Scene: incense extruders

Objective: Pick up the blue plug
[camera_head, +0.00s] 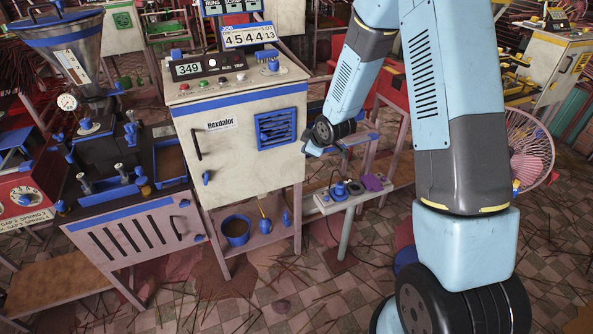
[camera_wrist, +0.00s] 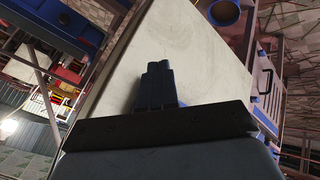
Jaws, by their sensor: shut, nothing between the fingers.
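My gripper (camera_head: 314,151) is near the cabinet's right edge, above and left of the side table, apart from the blue piece. In the wrist view my gripper's dark fingers (camera_wrist: 157,68) are together, with nothing between them, in front of a pale panel. I cannot make out the blue plug in the wrist view.
The white cabinet (camera_head: 220,160) with a blue vent stands close left of my gripper. A blue bucket (camera_head: 237,229) stands on its lower shelf. A pink fan (camera_head: 528,150) is at the right. Thin sticks litter the tiled floor (camera_head: 270,300).

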